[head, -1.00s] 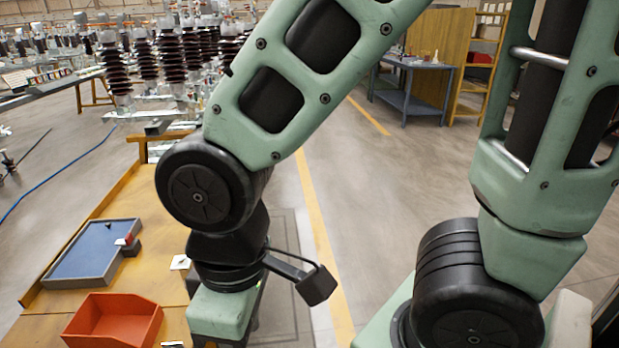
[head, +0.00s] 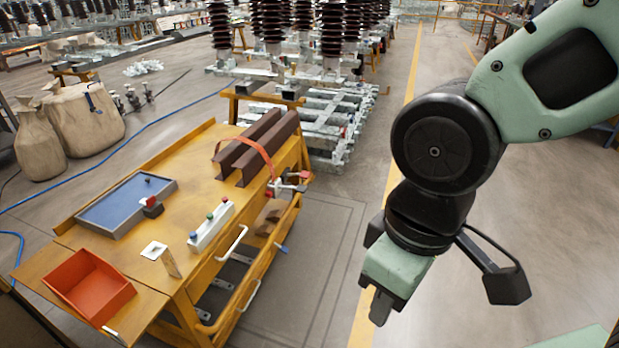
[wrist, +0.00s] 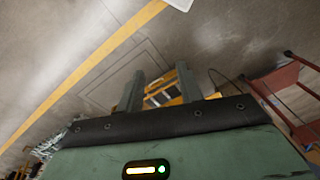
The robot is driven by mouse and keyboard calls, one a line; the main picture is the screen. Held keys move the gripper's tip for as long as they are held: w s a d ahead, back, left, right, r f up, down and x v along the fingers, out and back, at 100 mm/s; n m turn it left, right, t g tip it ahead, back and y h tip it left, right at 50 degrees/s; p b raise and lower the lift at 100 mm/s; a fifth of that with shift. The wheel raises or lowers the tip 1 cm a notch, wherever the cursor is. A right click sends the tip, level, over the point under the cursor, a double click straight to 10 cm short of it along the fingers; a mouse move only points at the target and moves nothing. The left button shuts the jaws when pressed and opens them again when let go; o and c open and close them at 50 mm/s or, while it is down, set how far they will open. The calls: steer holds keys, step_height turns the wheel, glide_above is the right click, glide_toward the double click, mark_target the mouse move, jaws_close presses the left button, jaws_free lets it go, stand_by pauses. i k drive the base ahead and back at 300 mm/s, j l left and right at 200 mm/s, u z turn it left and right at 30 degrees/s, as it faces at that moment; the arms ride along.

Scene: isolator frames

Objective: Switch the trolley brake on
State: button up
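A yellow trolley-like bench (head: 192,255) stands left of centre in the head view. A blue-tipped lever (head: 281,247) sticks out from its right side below the top. I cannot tell whether this is the brake or how it is set. No wheels show clearly. My gripper (head: 380,306) points down, to the right of the bench and apart from it, over the floor. In the wrist view my gripper (wrist: 156,92) has its two fingers apart with nothing held. A yellow frame (wrist: 163,91) shows beyond them, partly hidden by the fingers and the gripper body.
On the bench are a blue tray (head: 125,205), an orange bin (head: 90,287), a white button box (head: 211,227) and brown steel beams (head: 258,148). White handles (head: 232,243) project from its side. Sacks (head: 85,112) stand at left. Floor beside the bench is clear. A red frame (wrist: 285,90) shows at right in the wrist view.

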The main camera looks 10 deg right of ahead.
mark_target(304, 174)
steer(key=i+z, duration=0.15)
steer(key=i, duration=0.95)
steer(key=i+z, duration=0.2)
steer(key=i, duration=0.9)
steer(key=j, duration=0.1)
